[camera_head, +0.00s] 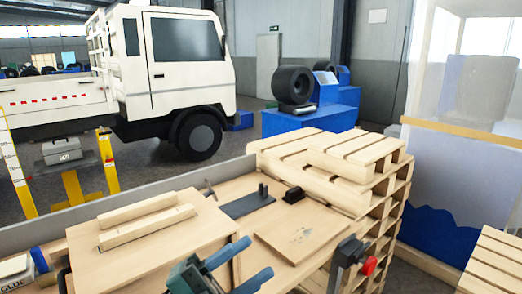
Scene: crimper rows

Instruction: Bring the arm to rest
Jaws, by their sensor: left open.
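My left gripper (258,256) is at the bottom middle of the head view. Its two blue fingers are apart, with nothing visible between them. It is in front of a wooden workbench (222,232) and hides part of its near side; I cannot tell its height above the top. My right gripper does not show.
Two wooden strips (147,226) lie on a raised board at left; a flat board (300,234) lies at right. A dark metal piece with a red knob (368,265) stands at the near right edge. Stacked pallets (330,163) adjoin the bench. A truck (180,65) stands behind.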

